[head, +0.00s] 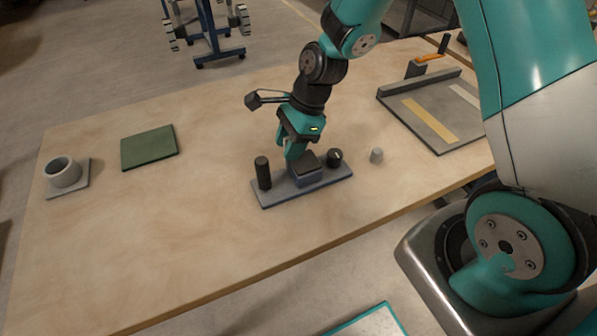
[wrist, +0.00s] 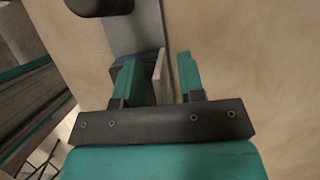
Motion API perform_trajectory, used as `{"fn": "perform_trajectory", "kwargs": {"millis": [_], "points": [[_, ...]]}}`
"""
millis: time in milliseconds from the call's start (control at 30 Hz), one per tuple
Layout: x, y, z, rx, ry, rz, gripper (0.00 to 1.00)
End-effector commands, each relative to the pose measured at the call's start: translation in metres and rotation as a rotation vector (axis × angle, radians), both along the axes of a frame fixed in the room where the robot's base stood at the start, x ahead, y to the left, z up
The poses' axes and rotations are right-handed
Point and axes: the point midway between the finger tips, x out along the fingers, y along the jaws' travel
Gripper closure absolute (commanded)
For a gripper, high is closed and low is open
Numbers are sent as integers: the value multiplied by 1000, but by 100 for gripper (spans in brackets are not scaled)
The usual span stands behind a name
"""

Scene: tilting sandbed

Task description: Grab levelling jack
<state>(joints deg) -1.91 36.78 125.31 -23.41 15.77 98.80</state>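A blue-grey base plate (head: 266,203) on the wooden table carries a tall black cylinder (head: 263,173), a blue block with a dark top (head: 308,174) and a short dark knob (head: 335,157). The block looks most like the levelling jack, but I cannot be sure. My gripper (head: 293,152) points down at the block's left and far side. In the wrist view my gripper (wrist: 158,72) has its two teal fingers apart. A thin pale upright face (wrist: 160,76) shows between them, close to the left finger. The fingers partly hide the block; contact is unclear.
A small grey cone-like piece (head: 376,155) stands right of the plate. A grey tray with a yellow strip (head: 429,119) is at the right. A green mat (head: 149,147) and a grey cup on a plate (head: 63,172) lie left. The table between is clear.

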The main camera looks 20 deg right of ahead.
Motion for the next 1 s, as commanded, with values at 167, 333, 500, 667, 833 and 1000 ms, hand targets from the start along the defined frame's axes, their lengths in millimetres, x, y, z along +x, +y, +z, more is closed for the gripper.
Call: {"fn": "perform_trajectory", "kwargs": {"millis": [167, 333, 500, 667, 833, 1000], "points": [[0, 0, 0, 0, 0, 1, 64], [0, 0, 0, 0, -1, 1, 100], [0, 0, 0, 0, 0, 0, 100], [0, 0, -1, -1, 1, 0, 100], [-1, 0, -1, -1, 2, 0, 100], [-1, 0, -1, -1, 3, 0, 100]]}}
